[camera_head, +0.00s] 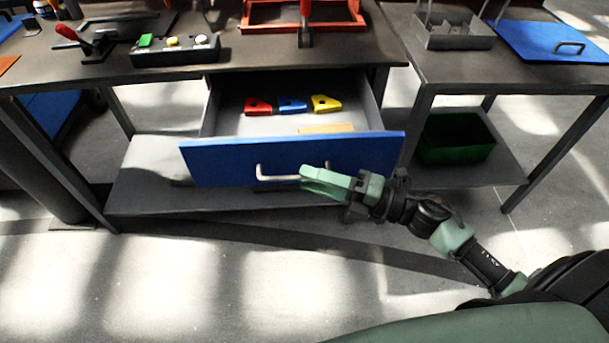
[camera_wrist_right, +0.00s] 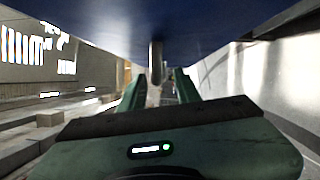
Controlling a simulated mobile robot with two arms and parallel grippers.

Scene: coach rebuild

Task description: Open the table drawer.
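The table drawer (camera_head: 222,160) has a blue front and is pulled well out from under the table, so its inside shows. Its pale bar handle (camera_head: 262,174) is on the front. My right gripper (camera_head: 304,178) is at the right end of this handle. In the right wrist view the fingers (camera_wrist_right: 158,88) are apart, with the handle (camera_wrist_right: 156,62) showing between them and a gap on each side. Whether a finger touches the handle cannot be told. The blue drawer front (camera_wrist_right: 150,18) fills the top of that view. My left gripper is not in view.
Inside the drawer lie a red block (camera_head: 257,106), a blue block (camera_head: 291,105) and a yellow block (camera_head: 326,103). The dark table (camera_head: 345,57) holds a button box (camera_head: 175,50). A green crate (camera_head: 455,140) stands on the right shelf. The floor in front is clear.

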